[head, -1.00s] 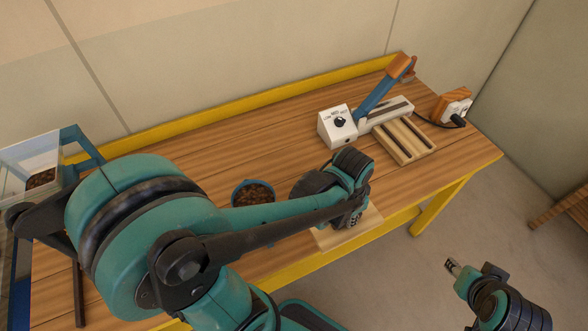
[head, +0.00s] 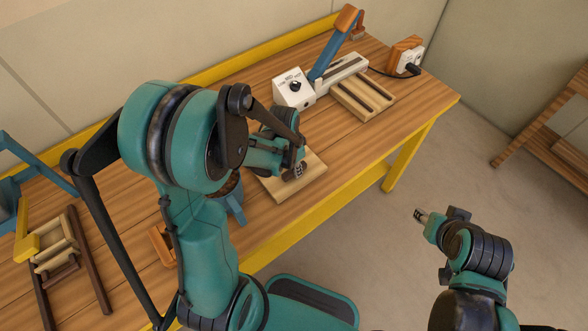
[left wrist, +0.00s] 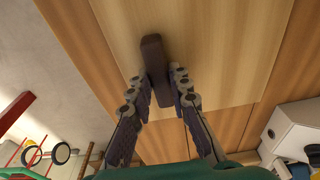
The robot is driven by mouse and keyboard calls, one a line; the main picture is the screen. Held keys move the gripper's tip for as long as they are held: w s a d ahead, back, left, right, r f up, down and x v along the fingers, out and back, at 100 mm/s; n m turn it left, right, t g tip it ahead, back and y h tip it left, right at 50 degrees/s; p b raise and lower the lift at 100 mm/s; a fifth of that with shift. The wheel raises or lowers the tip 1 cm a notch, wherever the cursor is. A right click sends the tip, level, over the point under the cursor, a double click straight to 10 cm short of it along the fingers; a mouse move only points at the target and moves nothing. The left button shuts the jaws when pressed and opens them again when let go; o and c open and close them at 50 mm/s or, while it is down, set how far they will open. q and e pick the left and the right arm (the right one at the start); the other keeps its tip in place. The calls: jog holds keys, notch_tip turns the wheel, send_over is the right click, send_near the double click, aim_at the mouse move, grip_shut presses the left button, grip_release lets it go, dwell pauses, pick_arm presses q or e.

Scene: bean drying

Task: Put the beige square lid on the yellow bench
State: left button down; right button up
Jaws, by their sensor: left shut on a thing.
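The beige square lid (head: 312,170) is at the front edge of the yellow bench (head: 395,152), over its wooden top. A dark handle stands up from the lid; it shows in the left wrist view (left wrist: 154,60). My left gripper (head: 298,168) is over the lid, fingers pointing down, shut on that handle. The gripper also shows in the left wrist view (left wrist: 158,88) with a finger on each side of the handle. I cannot tell whether the lid touches the bench top. My right gripper (head: 421,215) is away from the bench over the floor; its jaws are too small to read.
A white control box (head: 293,90) with a blue lever arm (head: 333,48) stands behind the lid. A slatted wooden rack (head: 362,97) lies to its right. A blue pot (head: 234,196), mostly hidden by my arm, is left of the lid. Bare bench top lies right of the lid.

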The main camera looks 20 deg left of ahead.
pick_arm(q)
jog(key=shift+f, duration=0.15)
jog(key=c, duration=1.4)
grip_release()
jog(key=shift+r, duration=0.3)
notch_tip(320, 180, up, 11)
jog(key=s+p, duration=0.1)
jog(key=p, duration=0.3)
jog(key=s+r+n+t, duration=0.2)
jog(key=s+r, duration=0.1)
jog(key=s+d+r+n+t, duration=0.1)
jog(key=s+r+n+t, duration=0.1)
jog(key=s+r, duration=0.1)
jog(key=s+r+n+t, duration=0.1)
jog(key=s+r+n, duration=0.1)
jog(key=s+r, duration=0.1)
jog(key=shift+s+d+t+y, duration=0.15)
jog(key=shift+d+t+y, duration=0.2)
jog(key=shift+t+y, duration=0.05)
